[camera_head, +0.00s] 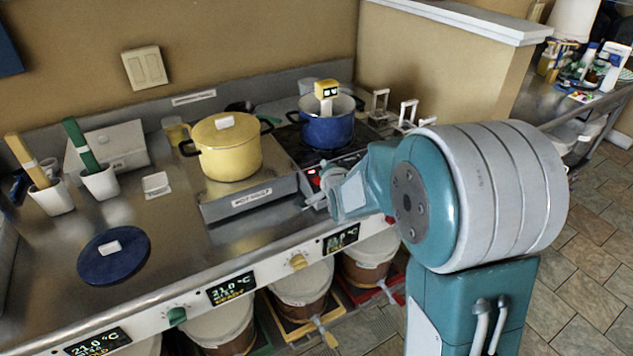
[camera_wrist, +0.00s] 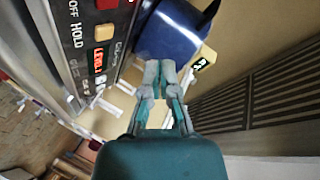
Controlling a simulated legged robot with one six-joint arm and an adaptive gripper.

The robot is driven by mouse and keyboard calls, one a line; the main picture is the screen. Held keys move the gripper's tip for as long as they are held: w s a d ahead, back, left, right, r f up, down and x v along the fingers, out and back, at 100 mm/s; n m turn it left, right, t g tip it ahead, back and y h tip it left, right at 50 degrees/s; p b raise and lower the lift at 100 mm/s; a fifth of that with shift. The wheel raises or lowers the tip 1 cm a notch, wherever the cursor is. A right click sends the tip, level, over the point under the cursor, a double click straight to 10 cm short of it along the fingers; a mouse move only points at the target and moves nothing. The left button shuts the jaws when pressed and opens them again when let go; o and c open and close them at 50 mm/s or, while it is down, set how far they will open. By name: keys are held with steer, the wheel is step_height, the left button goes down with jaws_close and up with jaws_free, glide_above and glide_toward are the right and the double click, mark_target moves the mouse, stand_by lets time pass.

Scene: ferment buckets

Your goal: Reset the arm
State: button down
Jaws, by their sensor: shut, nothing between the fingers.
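My gripper (camera_head: 311,200) is in front of the stove in the head view, near the counter's front edge. In the wrist view my gripper (camera_wrist: 160,70) has its fingertips together with nothing between them. A blue pot (camera_head: 327,128) stands on the stove beyond it, with a yellow-topped item (camera_head: 326,87) at its rim. The blue pot also shows in the wrist view (camera_wrist: 170,38), past the fingertips. My arm hides part of the counter's right end.
A lidded yellow pot (camera_head: 228,150) stands on the raised hot shelf (camera_head: 252,203). A blue lid (camera_head: 112,252) lies on the counter at left, near two white cups (camera_head: 101,183) holding handles. Lidded buckets (camera_head: 300,282) stand below the counter. Tiled floor (camera_head: 590,235) is open at right.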

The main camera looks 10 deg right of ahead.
stand_by(0.3)
steer(key=s+r+n+g, duration=0.3)
steer(key=s+n+g, duration=0.1)
steer(key=s, duration=1.3)
steer(key=s+r+n+g, duration=0.4)
steer(key=s+n, duration=0.3)
steer(key=s, duration=1)
steer(key=shift+s+a+g, duration=0.15)
steer(key=shift+s+g, duration=0.2)
steer(key=shift+g, duration=0.15)
